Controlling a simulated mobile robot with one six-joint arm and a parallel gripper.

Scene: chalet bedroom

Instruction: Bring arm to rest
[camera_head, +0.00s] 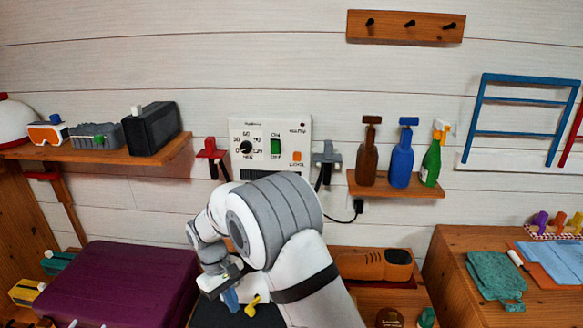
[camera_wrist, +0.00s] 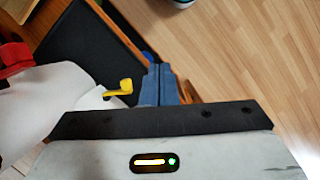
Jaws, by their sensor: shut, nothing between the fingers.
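My arm is folded in the lower middle of the head view, in front of the wall panel. My gripper (camera_head: 231,299) points down over a dark mat (camera_head: 207,318). In the wrist view my gripper (camera_wrist: 157,70) shows as blue-grey fingers closed together with nothing between them. A yellow hook-shaped piece (camera_head: 252,306) is just right of the fingers in the head view. It also shows left of the fingers in the wrist view (camera_wrist: 119,89). I cannot tell whether it touches them.
A purple case (camera_head: 124,286) lies to the left. A shelf (camera_head: 398,186) with several bottles and a control panel (camera_head: 272,146) are on the wall behind. An orange-brown object (camera_head: 375,264) lies right of my arm. Wooden floor (camera_wrist: 240,50) is clear in the wrist view.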

